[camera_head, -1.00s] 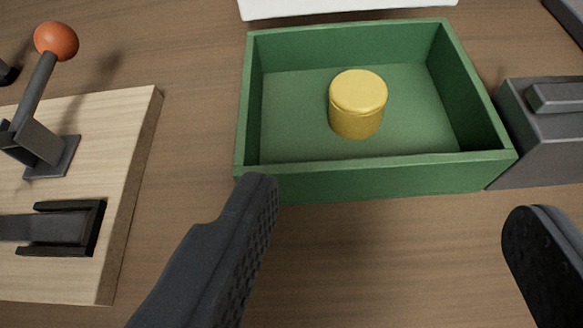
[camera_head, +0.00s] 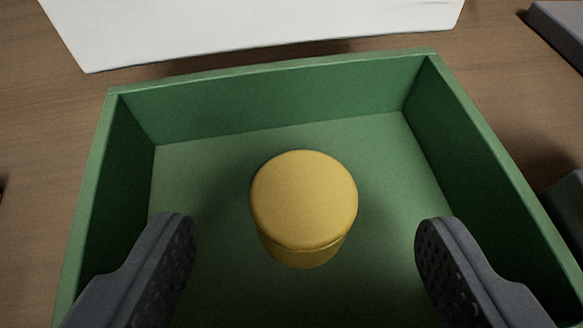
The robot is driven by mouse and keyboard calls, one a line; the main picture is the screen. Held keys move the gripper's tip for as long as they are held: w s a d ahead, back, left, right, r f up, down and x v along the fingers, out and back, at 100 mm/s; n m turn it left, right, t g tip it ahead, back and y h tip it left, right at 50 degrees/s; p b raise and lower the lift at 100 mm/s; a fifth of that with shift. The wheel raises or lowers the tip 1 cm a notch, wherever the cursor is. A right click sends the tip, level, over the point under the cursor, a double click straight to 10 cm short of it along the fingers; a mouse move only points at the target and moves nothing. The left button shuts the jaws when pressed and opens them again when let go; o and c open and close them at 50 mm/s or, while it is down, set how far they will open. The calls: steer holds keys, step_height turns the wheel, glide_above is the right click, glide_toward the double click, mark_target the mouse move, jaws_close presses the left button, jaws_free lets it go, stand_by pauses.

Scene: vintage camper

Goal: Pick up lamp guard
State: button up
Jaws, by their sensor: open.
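A yellow, round, capped cylinder (camera_head: 304,205), which I take to be the lamp guard, stands upright on the floor of a green open box (camera_head: 275,98). My gripper (camera_head: 305,232) is open, with one dark finger on each side of the cylinder. There is a clear gap between each finger and the cylinder, and nothing is held. The fingers reach over the box, inside its side walls in the picture. I cannot tell how far above the box floor the fingertips are. The near wall of the box is out of view.
A white block or panel (camera_head: 255,32) stands just behind the box's back wall. A grey object (camera_head: 567,215) sits close against the right wall. Another grey object (camera_head: 560,30) lies at the top right.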

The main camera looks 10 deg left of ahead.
mark_target(303, 211)
steer(key=x, duration=0.2)
steer(key=shift+w+a+f, duration=0.1)
steer(key=shift+w+f, duration=0.05)
steer(key=shift+w, duration=0.1)
steer(key=c, duration=1)
steer(key=shift+c, duration=0.2)
